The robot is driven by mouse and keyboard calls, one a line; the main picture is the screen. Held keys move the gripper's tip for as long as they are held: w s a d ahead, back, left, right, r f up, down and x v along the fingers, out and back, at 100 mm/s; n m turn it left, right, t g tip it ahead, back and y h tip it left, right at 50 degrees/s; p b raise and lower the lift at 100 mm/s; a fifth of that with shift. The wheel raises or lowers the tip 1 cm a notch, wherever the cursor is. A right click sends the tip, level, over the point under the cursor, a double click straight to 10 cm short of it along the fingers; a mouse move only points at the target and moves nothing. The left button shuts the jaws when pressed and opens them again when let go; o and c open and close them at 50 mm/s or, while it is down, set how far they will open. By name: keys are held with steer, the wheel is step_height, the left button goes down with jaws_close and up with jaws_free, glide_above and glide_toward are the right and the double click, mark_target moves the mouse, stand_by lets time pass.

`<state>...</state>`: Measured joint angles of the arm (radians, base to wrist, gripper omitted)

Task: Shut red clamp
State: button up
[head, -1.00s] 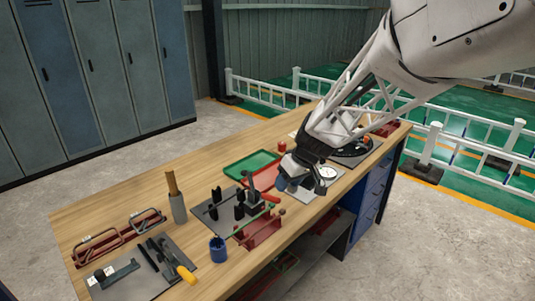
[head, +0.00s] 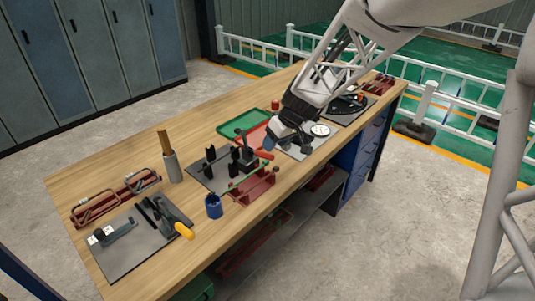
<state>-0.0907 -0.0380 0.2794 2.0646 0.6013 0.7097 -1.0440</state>
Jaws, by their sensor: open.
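The red clamp is a dark toggle clamp (head: 246,161) with a red-tipped handle (head: 264,154). It stands on a grey plate (head: 207,177) near the middle of the workbench. My gripper (head: 287,148) is open, just right of and close to the red handle tip. Whether it touches the handle I cannot tell. Nothing shows between its fingers. A second clamp (head: 163,214) with a yellow handle tip (head: 184,231) lies on another grey plate at the near left.
A blue cup (head: 213,206) and a dark red rack (head: 256,187) stand near the front edge. A grey holder with a wooden handle (head: 173,166) stands behind. Green tray (head: 238,122) and red tray (head: 252,135) lie beyond the clamp. Bare wood (head: 110,166) lies at the back left.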

mark_target(267, 154)
steer(key=shift+x, duration=3)
jaws_close()
